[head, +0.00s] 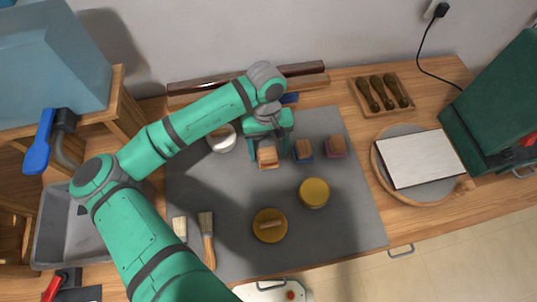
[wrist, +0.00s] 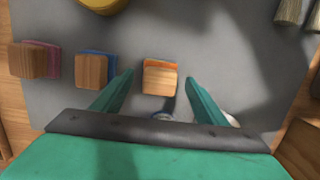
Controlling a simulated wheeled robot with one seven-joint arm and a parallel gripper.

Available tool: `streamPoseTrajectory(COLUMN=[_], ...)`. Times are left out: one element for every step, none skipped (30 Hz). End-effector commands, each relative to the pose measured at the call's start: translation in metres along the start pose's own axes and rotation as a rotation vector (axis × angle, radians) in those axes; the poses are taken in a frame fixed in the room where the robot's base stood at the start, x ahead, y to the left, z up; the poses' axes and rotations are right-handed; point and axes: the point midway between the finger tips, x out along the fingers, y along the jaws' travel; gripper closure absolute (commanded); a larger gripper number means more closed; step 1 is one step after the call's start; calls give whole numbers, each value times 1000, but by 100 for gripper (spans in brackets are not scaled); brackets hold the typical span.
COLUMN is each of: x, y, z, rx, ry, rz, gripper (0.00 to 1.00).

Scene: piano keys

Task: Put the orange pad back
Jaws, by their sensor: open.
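The orange pad (head: 267,158) has a wooden block on top and a thin orange edge. It sits on the grey mat at the left end of a row of three pads. In the wrist view the orange pad (wrist: 160,78) is between my fingers, with a gap on each side. My gripper (head: 268,149) is open, pointing down over it; both fingers also show in the wrist view (wrist: 160,75). A blue pad (head: 304,152) and a purple pad (head: 336,148), each with a wooden block, stand to its right in the head view.
A yellow-topped tin (head: 314,193), a yellow dish (head: 270,226) and two brushes (head: 208,240) lie toward the front of the mat (head: 345,230). A white bowl (head: 221,139) is left of my gripper. A wooden tray (head: 381,93) and round board (head: 430,196) are at right.

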Motion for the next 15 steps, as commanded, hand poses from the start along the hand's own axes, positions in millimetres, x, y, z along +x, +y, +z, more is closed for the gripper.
streamPoseTrajectory(x=[-11, -18, -26, -32, -38, -45, -51, -56, -61, -66, -69, -74, -76, -78, -80], y=[0, 0, 0, 0, 0, 0, 0, 0, 0, 0, 0, 0, 0, 0, 0], z=[-1, -1, -1, -1, -1, -1, -1, -1, 0, 0, -1, -1, 0, 0, 0], rx=[1, 1, 0, 0, 0, 0, 0, 0, 0, 0, 0, 0, 0, 0, 0], ry=[4, 4, 4, 3, 3, 3, 3, 3, 2, 2, 3, 3, 1, 1, 0], rz=[0, 0, -1, -1, -1, -1, -1, -1, -1, -1, -1, -1, -1, -1, -1], gripper=[34, 34, 34, 34, 34, 34, 34, 34, 34, 34, 34, 34, 34, 34, 34])
